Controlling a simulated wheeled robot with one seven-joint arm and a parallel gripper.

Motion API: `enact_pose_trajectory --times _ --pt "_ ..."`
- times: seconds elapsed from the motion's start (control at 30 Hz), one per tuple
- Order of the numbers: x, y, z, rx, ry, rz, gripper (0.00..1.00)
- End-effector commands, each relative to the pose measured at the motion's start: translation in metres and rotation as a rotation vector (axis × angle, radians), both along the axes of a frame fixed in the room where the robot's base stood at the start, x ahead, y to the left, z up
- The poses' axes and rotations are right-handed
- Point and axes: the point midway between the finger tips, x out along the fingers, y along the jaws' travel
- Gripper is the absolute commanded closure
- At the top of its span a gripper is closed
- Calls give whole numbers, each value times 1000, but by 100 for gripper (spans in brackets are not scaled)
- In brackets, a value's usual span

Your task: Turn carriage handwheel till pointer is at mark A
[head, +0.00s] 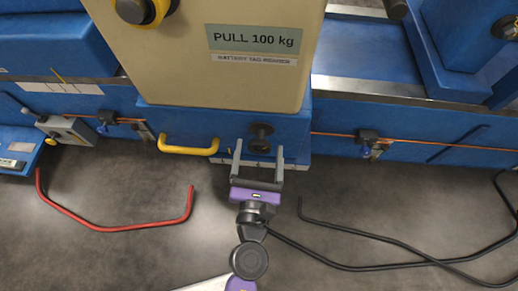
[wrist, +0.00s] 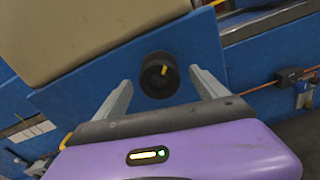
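A round black knob (head: 261,130), which looks like the carriage handwheel, sits on the blue front of the carriage (head: 215,127). In the wrist view the knob (wrist: 159,75) has a yellow mark on its face, tilted a little from upright. My gripper (head: 258,150) is open, its two grey fingers pointing at the carriage front. In the wrist view the knob lies between the finger lines, near the fingertips, with a gap on each side and no visible contact. A pale marked strip (head: 222,159) runs along the carriage's lower edge, partly behind my gripper. I cannot make out the pointer or mark A.
A yellow handle (head: 188,145) sticks out left of the knob. A cream housing (head: 225,75) labelled "PULL 100 kg" rises above. A blue bed with clamps (head: 370,144) extends right.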

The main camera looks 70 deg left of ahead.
Motion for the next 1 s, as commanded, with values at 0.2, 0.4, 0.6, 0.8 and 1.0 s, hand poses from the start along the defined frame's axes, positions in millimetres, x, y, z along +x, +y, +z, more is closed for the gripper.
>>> enact_pose_trajectory --times 0.2,0.4,0.6,0.8,1.0 --pt "-1 -1 0 0 0 0 18" --pt "-7 -15 0 0 2 -1 18" --pt "-13 -31 0 0 0 0 18" --pt "-14 -32 1 1 -1 1 18" --pt "-14 -32 2 25 60 1 18"
